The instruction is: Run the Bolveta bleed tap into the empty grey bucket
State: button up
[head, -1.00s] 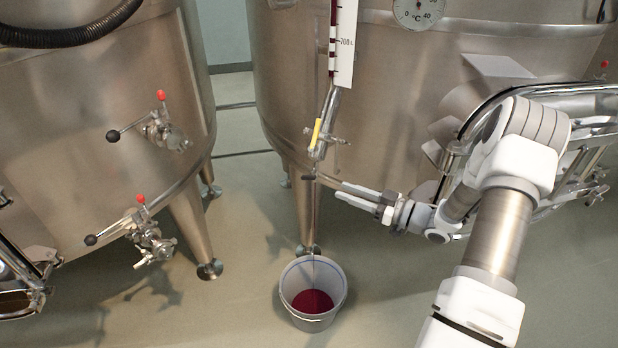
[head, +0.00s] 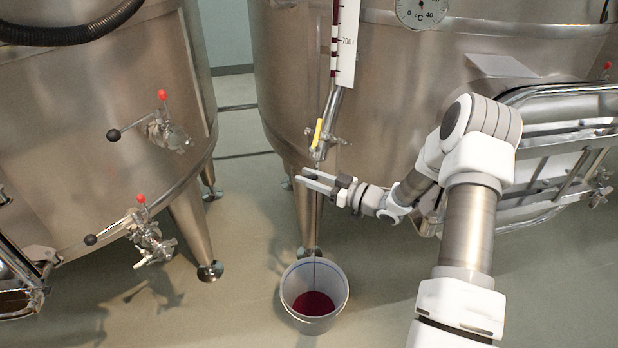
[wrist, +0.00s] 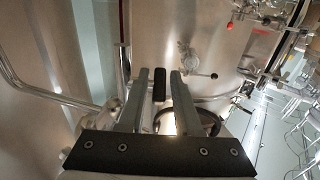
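The grey bucket (head: 332,287) stands on the floor below the tap at the middle vat's front leg. It holds dark red liquid (head: 314,304) in its bottom, below a blue line inside. The tap (head: 322,145) hangs under the sight tube, with a yellow lever (head: 317,133) along it. My gripper (head: 301,177) is just below the tap, its fingers open and pointing left. In the wrist view a black grip (wrist: 159,84) shows between the fingers, with gaps on both sides. The fingers partly hide the tap's lower end. I cannot tell whether liquid is running now.
The middle vat (head: 400,90) carries a scale (head: 345,45) and a dial thermometer (head: 421,12). The left vat (head: 90,110) has two valves with red knobs (head: 161,95) and black ball levers. Steel rails (head: 560,150) lie right of my arm. The floor around the bucket is mostly clear.

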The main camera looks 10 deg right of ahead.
grip_shut()
jog(key=shift+r+p, duration=0.1)
jog(key=shift+p, duration=0.25)
jog(key=shift+r+g+h+p, duration=0.15)
jog(key=shift+g+h+p, duration=0.3)
jog(key=shift+p, duration=0.3)
jog(key=g+h+p, duration=0.1)
jog(key=p, duration=0.2)
jog(key=shift+r+g+h, duration=0.1)
jog(key=shift+g+h, duration=0.15)
jog(key=shift+h, duration=0.1)
jog(key=g+h+p, duration=0.2)
jog(key=p, duration=0.4)
jog(key=shift+f+g+h+p, duration=0.4)
jog(key=shift+h+p, duration=0.2)
jog(key=shift+p, duration=0.35)
jog(key=shift+s+d+f, duration=0.1)
